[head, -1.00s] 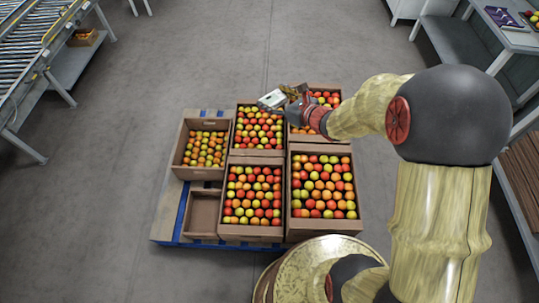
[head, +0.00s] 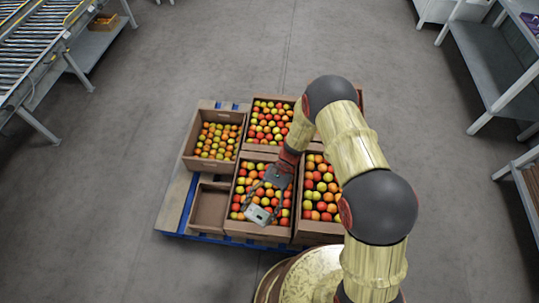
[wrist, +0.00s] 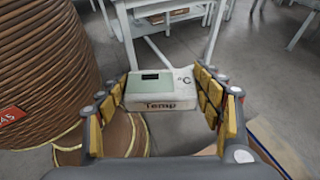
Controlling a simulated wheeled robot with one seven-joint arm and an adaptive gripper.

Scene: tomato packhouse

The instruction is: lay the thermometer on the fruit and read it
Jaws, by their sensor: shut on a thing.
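The thermometer (head: 258,215) is a small pale box.
A fruit crate (head: 194,166) stands back left, another (head: 252,120) at the back and one (head: 318,230) at right, partly hidden by my arm. An empty crate (head: 196,212) is front left. All stand on a pallet (head: 176,200). A roller conveyor (head: 45,60) is far left; floor around is clear.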

